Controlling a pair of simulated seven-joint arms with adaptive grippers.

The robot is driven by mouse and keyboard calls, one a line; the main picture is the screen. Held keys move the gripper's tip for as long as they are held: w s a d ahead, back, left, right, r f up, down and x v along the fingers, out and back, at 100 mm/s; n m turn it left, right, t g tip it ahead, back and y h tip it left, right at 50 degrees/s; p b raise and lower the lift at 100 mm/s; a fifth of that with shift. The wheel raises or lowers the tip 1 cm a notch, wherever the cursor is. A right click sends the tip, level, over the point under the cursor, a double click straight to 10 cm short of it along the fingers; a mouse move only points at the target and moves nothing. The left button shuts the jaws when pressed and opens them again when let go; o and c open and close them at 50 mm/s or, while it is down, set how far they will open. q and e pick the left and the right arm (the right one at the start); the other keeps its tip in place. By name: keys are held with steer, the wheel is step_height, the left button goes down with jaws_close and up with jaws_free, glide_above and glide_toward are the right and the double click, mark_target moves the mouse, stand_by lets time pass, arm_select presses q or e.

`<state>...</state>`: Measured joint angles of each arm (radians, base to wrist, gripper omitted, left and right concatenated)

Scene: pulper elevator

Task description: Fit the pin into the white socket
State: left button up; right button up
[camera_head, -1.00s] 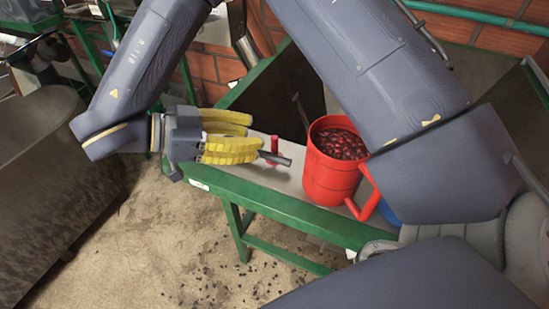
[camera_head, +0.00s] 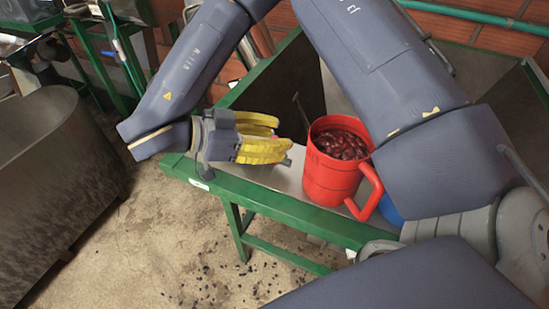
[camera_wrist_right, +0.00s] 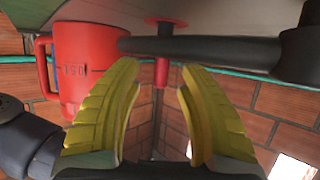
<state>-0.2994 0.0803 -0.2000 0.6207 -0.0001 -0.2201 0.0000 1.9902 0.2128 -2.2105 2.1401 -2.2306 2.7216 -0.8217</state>
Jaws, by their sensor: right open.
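A thin red upright piece (camera_wrist_right: 162,72) with a round red flange stands with a dark grey rod (camera_wrist_right: 210,46) crossing it in the right wrist view. I cannot tell which of the two is the pin. In the head view only the rod's tip (camera_head: 287,162) and a bit of red (camera_head: 272,131) show past the yellow fingers. My right gripper (camera_head: 284,139) is open over the table's left end; its fingertips (camera_wrist_right: 161,66) lie on either side of the red piece in the right wrist view, with nothing clearly held. I cannot make out a white socket. My left gripper is not in view.
A red jug (camera_head: 327,178) full of dark red berries stands on the green-framed table (camera_head: 282,203), right of the gripper. A blue item (camera_head: 390,211) shows partly behind the jug's handle. A large metal tank (camera_head: 55,180) stands at left. Brick walls lie behind.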

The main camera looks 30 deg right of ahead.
steer(key=shift+c, duration=0.4)
jaws_close()
